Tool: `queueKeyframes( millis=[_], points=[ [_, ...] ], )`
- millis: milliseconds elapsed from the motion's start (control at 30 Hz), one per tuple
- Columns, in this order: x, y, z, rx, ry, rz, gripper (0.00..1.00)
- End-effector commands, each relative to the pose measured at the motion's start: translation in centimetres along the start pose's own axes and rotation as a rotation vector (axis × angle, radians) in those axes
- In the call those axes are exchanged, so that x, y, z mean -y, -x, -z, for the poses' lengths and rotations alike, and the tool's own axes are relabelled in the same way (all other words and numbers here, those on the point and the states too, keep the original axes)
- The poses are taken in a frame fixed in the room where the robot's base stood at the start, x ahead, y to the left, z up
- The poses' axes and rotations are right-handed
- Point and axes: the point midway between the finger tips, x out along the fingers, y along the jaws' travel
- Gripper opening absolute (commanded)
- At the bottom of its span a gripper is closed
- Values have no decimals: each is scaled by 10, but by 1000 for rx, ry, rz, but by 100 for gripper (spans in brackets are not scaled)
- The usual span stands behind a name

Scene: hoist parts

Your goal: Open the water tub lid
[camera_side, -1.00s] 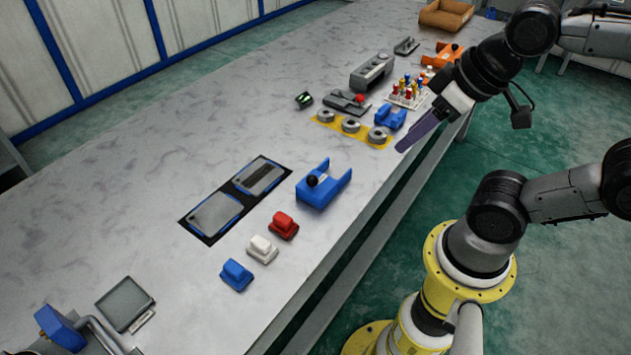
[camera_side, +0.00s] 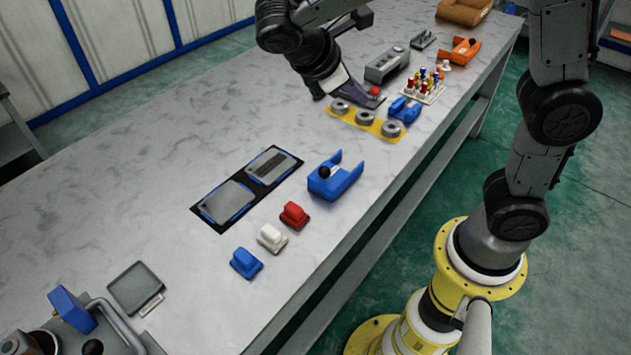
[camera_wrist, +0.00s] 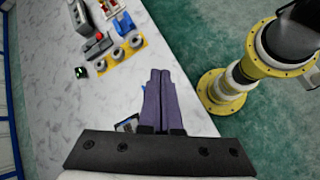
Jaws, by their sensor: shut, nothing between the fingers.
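Two flat tubs lie side by side on a black mat (camera_side: 212,226) on the bench: the near tub (camera_side: 227,201) has a plain grey lid and the far tub (camera_side: 269,165) a grey lid with a dark strip. Both have blue edges and look closed; I cannot tell which is the water tub. My gripper (camera_side: 374,100) is in the air over the bench, above and behind the mat, apart from both tubs. Its purple fingers are shut and empty, as the wrist view shows (camera_wrist: 160,72).
A blue holder with a black knob (camera_side: 335,178) stands right of the mat. Red (camera_side: 294,215), white (camera_side: 272,237) and blue (camera_side: 246,263) blocks stand in front. Grey rings on a yellow strip (camera_side: 340,107) are near my gripper. The bench left of the mat is clear.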

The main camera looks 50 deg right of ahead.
Motion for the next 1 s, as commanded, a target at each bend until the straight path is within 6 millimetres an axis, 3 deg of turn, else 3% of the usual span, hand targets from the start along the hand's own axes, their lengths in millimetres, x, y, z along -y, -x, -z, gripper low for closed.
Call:
queueKeyframes(
  millis=[33, 267, 400, 533, 767, 1000],
  points=[
    [0, 4, 22, 54, 67, -35, 0],
    [19, 14, 113, 266, 306, -204, 0],
    [50, 12, 168, 375, 436, -318, 0],
    [85, 2, 210, 444, 537, -403, 0],
    [129, -14, 236, 515, 642, -477, 0],
    [121, -26, 230, 513, 645, -482, 0]
  ],
)
